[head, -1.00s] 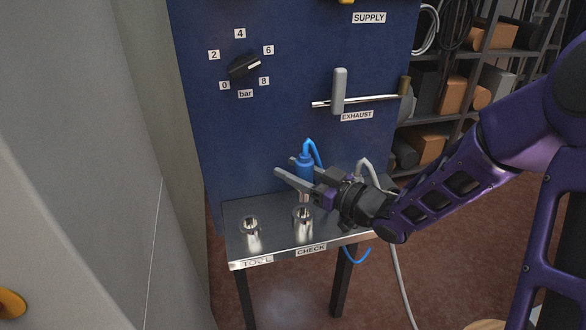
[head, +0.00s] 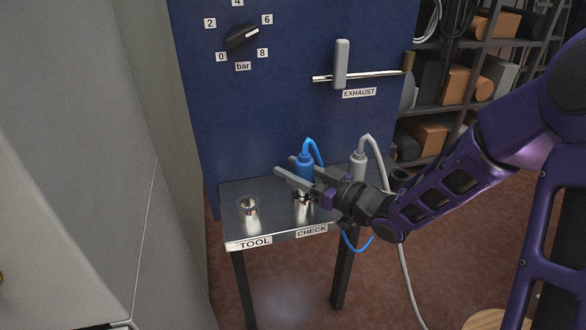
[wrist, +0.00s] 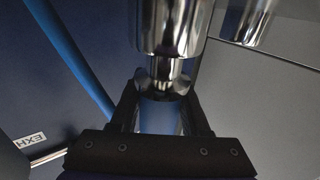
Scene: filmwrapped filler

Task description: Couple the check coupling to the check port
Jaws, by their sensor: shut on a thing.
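The check coupling (head: 304,168) is a blue cylinder with a metal nose and a blue hose leaving its top. My gripper (head: 292,176) is shut on it, and the fingers hide part of it in the head view. The wrist view shows the blue coupling body (wrist: 160,117) between the fingers. The check port (head: 303,208) is a shiny metal socket on the bench above the CHECK label. The coupling is upright over it, its nose at the port mouth. In the wrist view the nose lines up closely with the port (wrist: 170,28); I cannot tell how far it is inside.
The tool port (head: 249,208) stands to the left on the small metal bench (head: 275,231). A grey coupling (head: 357,165) with a grey hose stands at the bench's back right. The blue panel (head: 280,100) rises behind, with a dial and the EXHAUST lever (head: 341,65).

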